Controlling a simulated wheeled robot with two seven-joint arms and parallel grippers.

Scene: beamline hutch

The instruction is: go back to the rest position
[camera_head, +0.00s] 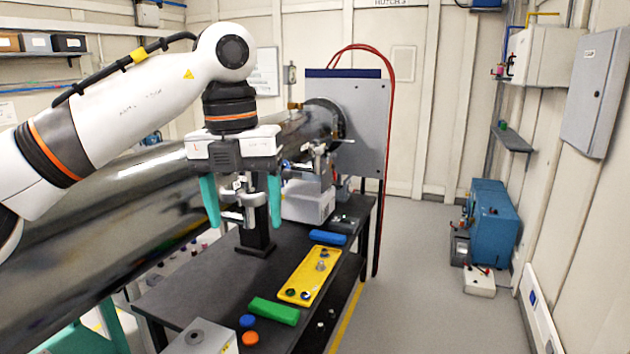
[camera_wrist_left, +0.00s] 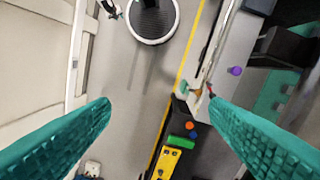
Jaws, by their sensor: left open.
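My left gripper (camera_head: 244,222) hangs from the raised left arm, above the black table (camera_head: 190,290) in the head view. Its two teal fingers point down and are spread wide. My right gripper is in neither view.
On the table lie a yellow tray (camera_head: 300,285) with small parts, a green block (camera_head: 274,311), a blue block (camera_head: 327,237) and blue and orange discs. A long dark metal tube (camera_head: 110,215) runs behind the arm. A blue machine (camera_head: 490,225) stands right; the floor (camera_head: 400,290) between is clear.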

